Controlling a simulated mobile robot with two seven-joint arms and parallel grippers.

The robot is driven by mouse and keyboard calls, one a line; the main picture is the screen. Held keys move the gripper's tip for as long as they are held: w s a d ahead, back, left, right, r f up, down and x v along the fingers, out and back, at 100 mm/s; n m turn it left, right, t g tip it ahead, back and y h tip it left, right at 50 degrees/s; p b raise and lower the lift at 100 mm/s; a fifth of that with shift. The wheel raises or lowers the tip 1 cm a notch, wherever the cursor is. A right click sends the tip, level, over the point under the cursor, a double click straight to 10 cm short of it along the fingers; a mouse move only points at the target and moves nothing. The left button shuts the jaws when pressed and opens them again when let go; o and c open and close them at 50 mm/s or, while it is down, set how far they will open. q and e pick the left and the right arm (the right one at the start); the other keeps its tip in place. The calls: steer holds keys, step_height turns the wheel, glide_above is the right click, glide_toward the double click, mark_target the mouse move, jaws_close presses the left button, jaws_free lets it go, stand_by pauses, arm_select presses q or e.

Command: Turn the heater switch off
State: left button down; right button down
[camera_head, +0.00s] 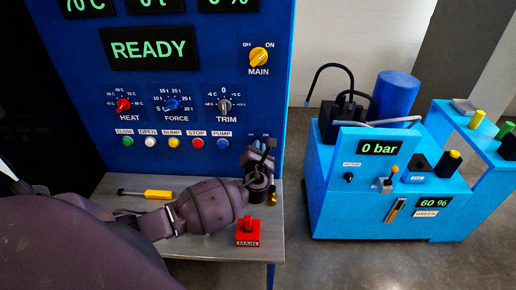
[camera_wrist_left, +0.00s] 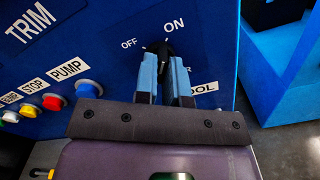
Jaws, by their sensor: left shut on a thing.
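My left gripper (camera_head: 259,165) reaches across the shelf to the lower right of the tall blue panel. In the left wrist view its two blue fingers (camera_wrist_left: 164,62) are shut on a small black rotary knob (camera_wrist_left: 163,48). The marks OFF and ON stand above the knob, to its left and right. A label below it is partly hidden by the fingers; only a final R shows, so I cannot read the whole name. Which mark the knob points to is hard to tell. In the head view the gripper mostly covers this knob. My right gripper is not in view.
A yellow MAIN knob (camera_head: 259,55) and the TRIM knob (camera_head: 224,106) sit above. Coloured buttons lie left, including a blue PUMP button (camera_head: 222,143). A red MAIN block (camera_head: 248,232) and a yellow-handled tool (camera_head: 158,194) rest on the shelf. A blue cart (camera_head: 340,215) stands right.

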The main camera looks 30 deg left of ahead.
arm_select(q)
steer(key=shift+n+b, duration=2.4)
steer(key=shift+n, duration=5.5)
steer(key=c, duration=1.2)
jaws_free()
